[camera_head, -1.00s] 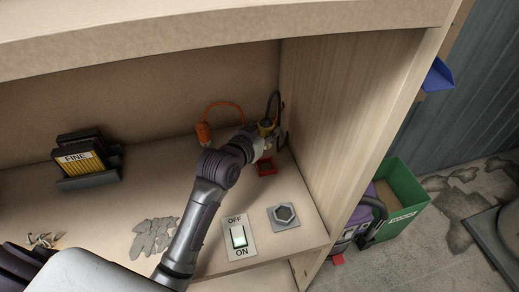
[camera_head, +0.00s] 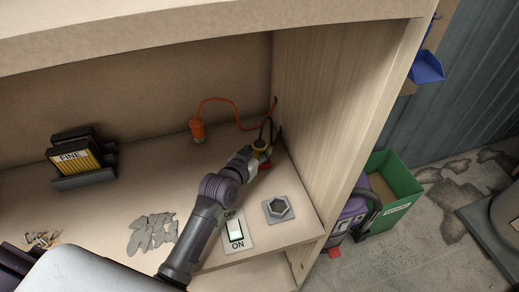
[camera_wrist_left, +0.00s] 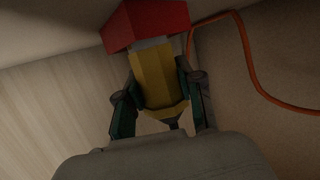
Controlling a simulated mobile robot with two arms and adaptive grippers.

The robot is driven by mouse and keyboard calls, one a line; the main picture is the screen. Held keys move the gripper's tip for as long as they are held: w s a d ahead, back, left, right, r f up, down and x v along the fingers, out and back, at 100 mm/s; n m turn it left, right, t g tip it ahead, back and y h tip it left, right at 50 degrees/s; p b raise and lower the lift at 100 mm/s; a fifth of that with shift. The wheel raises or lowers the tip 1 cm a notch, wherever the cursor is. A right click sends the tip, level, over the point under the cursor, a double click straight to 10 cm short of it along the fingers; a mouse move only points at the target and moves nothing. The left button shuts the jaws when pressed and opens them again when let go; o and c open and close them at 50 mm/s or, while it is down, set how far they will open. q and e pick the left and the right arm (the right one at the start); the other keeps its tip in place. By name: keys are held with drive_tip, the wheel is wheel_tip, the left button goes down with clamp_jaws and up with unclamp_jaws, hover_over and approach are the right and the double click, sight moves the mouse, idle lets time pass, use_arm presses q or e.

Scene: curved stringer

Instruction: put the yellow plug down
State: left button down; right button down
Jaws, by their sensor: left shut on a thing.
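The yellow plug (camera_wrist_left: 153,75) is between the two fingers of my left gripper (camera_wrist_left: 158,88) in the left wrist view, and the gripper is shut on it. A red block-like part (camera_wrist_left: 146,22) shows just beyond the plug's far end; I cannot tell whether they touch. In the head view the plug (camera_head: 260,146) shows only as a small patch at my left gripper (camera_head: 259,154), near the right wall of the shelf. A dark cord rises from it. The red part (camera_head: 292,155) is mostly hidden behind the gripper there. My right gripper is not in view.
An orange plug (camera_head: 197,130) with an orange cord stands at the back. The wooden side wall (camera_head: 335,110) bounds the right.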

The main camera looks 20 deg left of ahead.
use_arm(q)
drive_tip(key=c, duration=0.7)
unclamp_jaws()
drive_tip(key=shift+f, duration=0.1)
drive_tip(key=shift+r, duration=0.2)
drive_tip(key=v, duration=1.2)
drive_tip(key=shift+b, duration=0.35)
